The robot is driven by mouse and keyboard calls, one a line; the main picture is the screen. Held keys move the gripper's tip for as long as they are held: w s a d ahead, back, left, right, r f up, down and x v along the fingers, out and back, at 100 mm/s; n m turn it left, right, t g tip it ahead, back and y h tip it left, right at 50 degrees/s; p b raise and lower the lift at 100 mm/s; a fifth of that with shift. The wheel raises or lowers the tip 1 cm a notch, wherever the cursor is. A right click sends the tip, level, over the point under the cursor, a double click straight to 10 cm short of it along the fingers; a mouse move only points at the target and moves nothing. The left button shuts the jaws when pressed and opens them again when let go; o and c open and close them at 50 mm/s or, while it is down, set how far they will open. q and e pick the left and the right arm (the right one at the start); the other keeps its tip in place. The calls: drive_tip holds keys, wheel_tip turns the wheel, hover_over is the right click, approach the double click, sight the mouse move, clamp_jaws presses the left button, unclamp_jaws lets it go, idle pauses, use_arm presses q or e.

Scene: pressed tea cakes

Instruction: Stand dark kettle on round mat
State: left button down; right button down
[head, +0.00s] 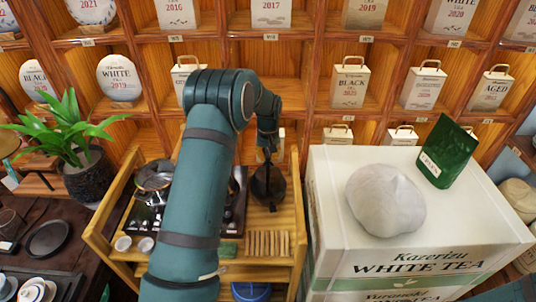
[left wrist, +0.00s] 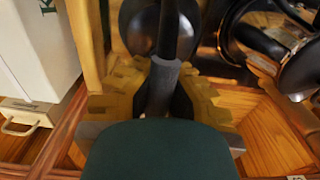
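The dark kettle (head: 268,187) is at the right side of the wooden stand, with its tall handle upward. In the left wrist view its dark round body (left wrist: 140,25) shows beyond its grey handle grip (left wrist: 163,80). My left gripper (head: 267,150) is over the kettle, small and dark in the head view. In the left wrist view its yellowish fingers lie close on both sides of the handle and appear shut on it. Whether the kettle bears on the stand is unclear. A dark round mat-like disc (head: 48,239) lies on the dark table at left. My right gripper is not in view.
The wooden stand (head: 286,210) also holds a glass pot (head: 154,178), small cups (head: 134,244) and a slatted square piece (head: 267,243). A white tea box (head: 325,215) rises close at right. A potted plant (head: 86,170) stands at left, with shelves behind.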

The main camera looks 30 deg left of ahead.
use_arm(q)
drive_tip(key=c, duration=1.1)
unclamp_jaws()
drive_tip(key=shift+f, duration=0.1)
drive_tip(key=shift+c, duration=0.2)
drive_tip(key=shift+r, duration=0.3)
wheel_tip(320, 180, up, 12)
drive_tip(key=shift+f, duration=0.15)
